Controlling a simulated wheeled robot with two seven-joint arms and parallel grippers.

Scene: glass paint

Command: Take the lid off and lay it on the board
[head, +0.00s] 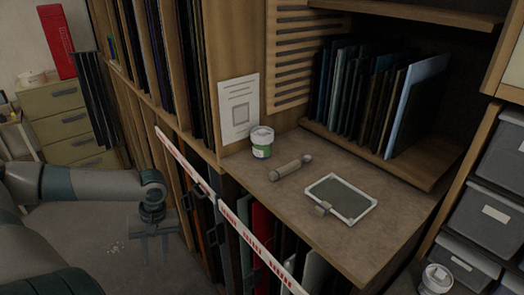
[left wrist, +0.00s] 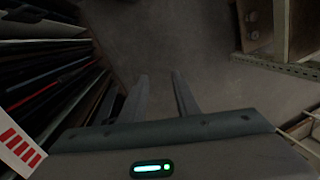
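A small tub (head: 261,151) with a green label stands upright on the brown worktop, against the upright panel at its left end. Its white lid (head: 262,133) sits on top of it. A grey board with a pale rim (head: 354,216) lies flat on the worktop to the right, with a small clip-like piece at its near left edge. My left gripper (head: 152,256) hangs left of and below the worktop, well away from the tub. In the left wrist view its two fingers (left wrist: 160,78) are apart with only floor between them. My right gripper is not in view.
A red-and-white striped bar (head: 225,210) runs along the rack of upright sheets below the worktop. Upright panels (head: 345,100) stand on the shelf behind. Grey bins (head: 475,215) are at the right.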

